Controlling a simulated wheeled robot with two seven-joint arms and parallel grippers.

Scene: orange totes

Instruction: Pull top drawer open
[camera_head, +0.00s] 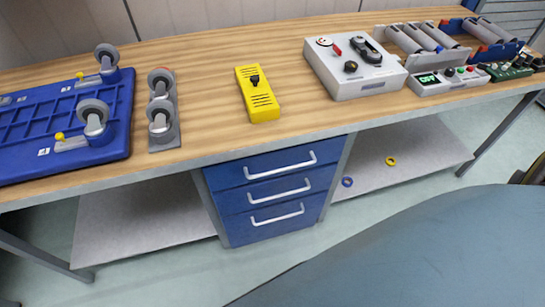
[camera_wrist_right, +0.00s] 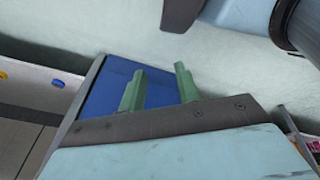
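The blue drawer unit (camera_head: 262,236) hangs under the workbench in the head view, with three stacked drawers. The top drawer (camera_head: 235,178) is flush with the others and looks shut. Its white bar handle (camera_head: 280,168) runs across its front. My right gripper (camera_wrist_right: 159,69) shows in the right wrist view with two green fingers apart and nothing visible between them. Beyond the fingers is a blue surface (camera_wrist_right: 105,83), which looks like part of the drawer unit. No handle shows there, and I cannot tell the distance. My left gripper is in neither view.
The wooden workbench (camera_head: 205,130) carries a yellow device (camera_head: 262,101), a blue caster plate (camera_head: 40,160) and control boxes (camera_head: 360,75). A lower shelf (camera_head: 425,160) right of the drawers holds a yellow ring (camera_head: 390,161) and a blue ring (camera_head: 347,182).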

